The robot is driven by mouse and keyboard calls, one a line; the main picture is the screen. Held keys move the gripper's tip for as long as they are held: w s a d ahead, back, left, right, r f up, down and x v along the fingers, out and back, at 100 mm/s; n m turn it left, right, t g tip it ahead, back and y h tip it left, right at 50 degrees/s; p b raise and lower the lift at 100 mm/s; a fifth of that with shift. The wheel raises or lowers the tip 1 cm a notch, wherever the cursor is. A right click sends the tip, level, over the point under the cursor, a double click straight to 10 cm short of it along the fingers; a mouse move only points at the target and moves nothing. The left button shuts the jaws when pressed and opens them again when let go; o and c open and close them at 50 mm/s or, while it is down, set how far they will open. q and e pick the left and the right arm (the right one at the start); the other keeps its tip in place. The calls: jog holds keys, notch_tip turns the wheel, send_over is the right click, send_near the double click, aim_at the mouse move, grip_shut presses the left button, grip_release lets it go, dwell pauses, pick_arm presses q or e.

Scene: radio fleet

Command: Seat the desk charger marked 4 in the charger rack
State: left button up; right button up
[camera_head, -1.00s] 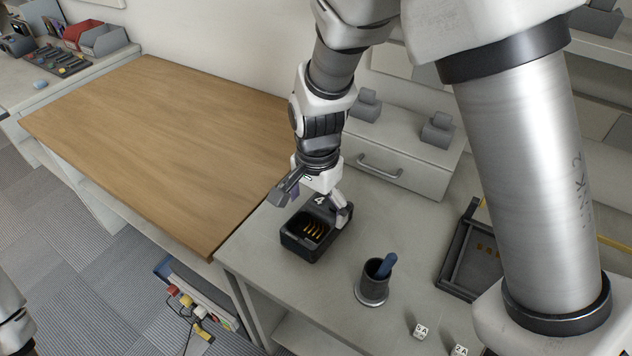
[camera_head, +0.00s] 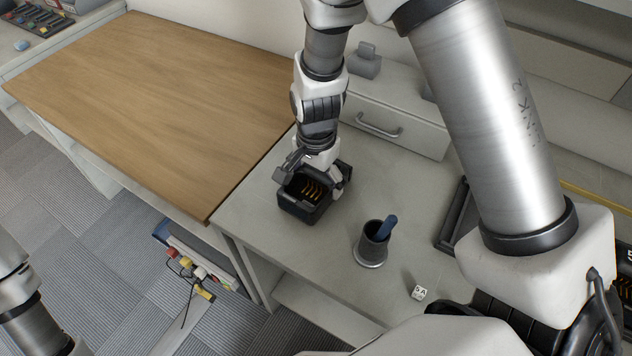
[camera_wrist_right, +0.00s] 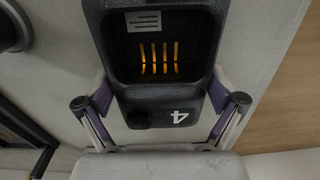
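The desk charger marked 4 (camera_head: 303,208) is a black tray with gold contacts, standing on the grey worktop near its left edge. In the right wrist view the charger (camera_wrist_right: 160,90) shows its white 4 and its contact slot. My right gripper (camera_head: 315,175) is down at the charger, its fingers on either side of the 4 end. In the right wrist view the gripper (camera_wrist_right: 160,98) looks open, its purple pads very close to the charger's sides; contact is unclear. A dark frame, apparently the charger rack (camera_head: 453,217), is partly hidden behind my right arm. My left gripper is out of view.
A dark grey cup (camera_head: 372,243) with a blue object in it stands right of the charger. A small white marked cube (camera_head: 419,292) lies farther right. A grey drawer unit (camera_head: 400,135) stands behind. A wooden tabletop (camera_head: 160,100) adjoins on the left.

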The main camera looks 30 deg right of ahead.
aim_at(316, 176)
jog(key=shift+c, duration=0.5)
jog(key=shift+r, duration=0.15)
notch_tip(316, 176, up, 10)
jog(key=shift+f+p, duration=0.25)
jog(key=shift+p, duration=0.2)
jog(key=shift+w+r, duration=0.1)
